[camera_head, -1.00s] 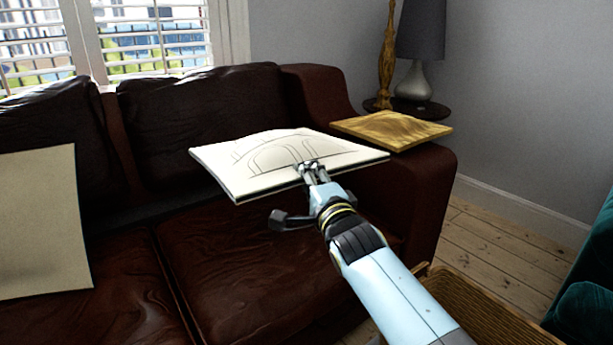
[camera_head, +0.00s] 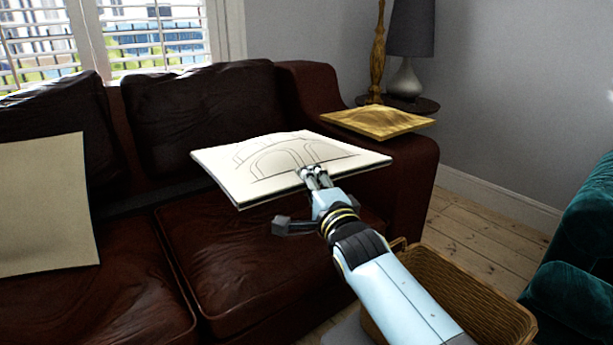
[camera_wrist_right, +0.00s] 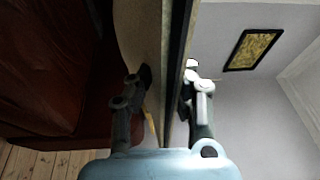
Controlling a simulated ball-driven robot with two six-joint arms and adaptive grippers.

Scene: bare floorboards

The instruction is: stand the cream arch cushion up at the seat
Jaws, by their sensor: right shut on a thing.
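The cream arch cushion (camera_head: 270,160), a flat square with thin dark arch lines, lies nearly level in the air above the right seat of the dark red leather sofa (camera_head: 225,275). My right gripper (camera_head: 313,176) is shut on its near edge. In the right wrist view the cushion (camera_wrist_right: 150,45) shows edge-on between the two fingers (camera_wrist_right: 168,95). The sofa's right backrest (camera_head: 200,115) stands behind the cushion. My left gripper is in neither view.
A plain cream cushion (camera_head: 40,205) leans on the sofa at the left. A gold cushion (camera_head: 378,122) lies on the right armrest. A wicker basket (camera_head: 475,290) stands on the floorboards (camera_head: 480,220), with a teal seat (camera_head: 575,245) to its right. A grey lamp (camera_head: 410,40) stands behind.

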